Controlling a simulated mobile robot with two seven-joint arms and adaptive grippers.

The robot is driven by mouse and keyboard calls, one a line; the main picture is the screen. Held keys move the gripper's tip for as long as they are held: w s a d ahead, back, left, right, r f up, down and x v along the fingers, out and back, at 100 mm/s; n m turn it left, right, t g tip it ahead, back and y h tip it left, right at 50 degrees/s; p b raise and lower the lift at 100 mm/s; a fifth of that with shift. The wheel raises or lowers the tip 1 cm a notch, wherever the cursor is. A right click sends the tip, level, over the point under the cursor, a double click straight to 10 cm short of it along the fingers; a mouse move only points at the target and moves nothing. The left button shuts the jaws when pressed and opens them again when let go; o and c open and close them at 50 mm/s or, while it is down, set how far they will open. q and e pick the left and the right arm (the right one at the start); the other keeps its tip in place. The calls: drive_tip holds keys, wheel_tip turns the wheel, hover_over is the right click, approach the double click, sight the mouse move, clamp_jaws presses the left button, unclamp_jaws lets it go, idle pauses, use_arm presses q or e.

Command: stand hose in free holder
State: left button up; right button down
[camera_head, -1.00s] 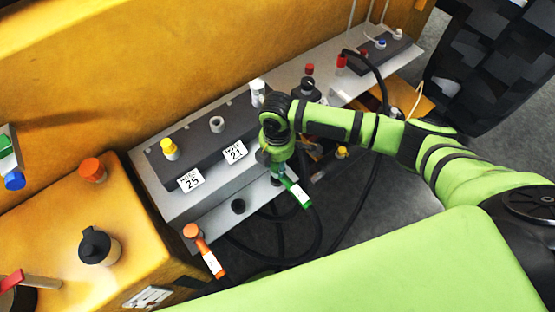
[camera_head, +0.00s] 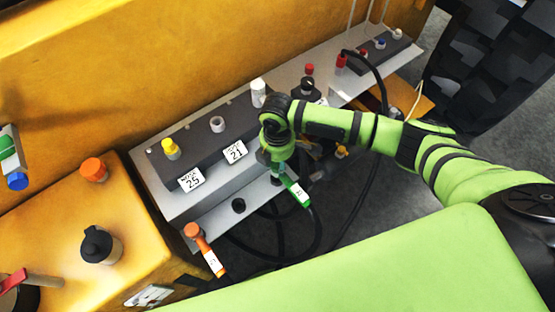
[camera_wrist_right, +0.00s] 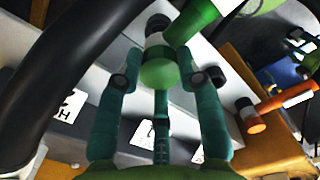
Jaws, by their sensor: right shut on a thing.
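My right gripper (camera_head: 277,163) is shut on the hose with the green coupling (camera_head: 295,190), which has a white tag. It is at the front edge of the grey lower ledge (camera_head: 213,217). In the right wrist view my gripper's teal fingers (camera_wrist_right: 163,85) close around the green end (camera_wrist_right: 160,68). Whether that end sits in a holder or hangs above one is hidden. A dark round holder (camera_head: 238,205) on the ledge is empty. The orange-capped hose (camera_head: 203,245) stands at the ledge's left end; it also shows in the right wrist view (camera_wrist_right: 250,116). My left gripper is out of view.
A dark block behind carries a yellow cap (camera_head: 170,149), an empty grey ring (camera_head: 217,124), a white cap (camera_head: 258,92) and labels 25 (camera_head: 191,180) and 21 (camera_head: 235,152). Black hoses (camera_head: 310,240) loop below the ledge. A yellow casing (camera_head: 60,225) stands at left.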

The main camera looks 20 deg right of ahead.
idle(0.4)
drive_tip(key=shift+p, duration=0.35)
drive_tip(key=shift+f+b, duration=0.95)
drive_tip(key=shift+f, duration=0.8)
drive_tip(key=c, duration=0.8)
unclamp_jaws()
drive_tip(key=shift+o, duration=0.3)
wheel_tip(320, 180, up, 12)
drive_tip(key=shift+r, duration=0.1)
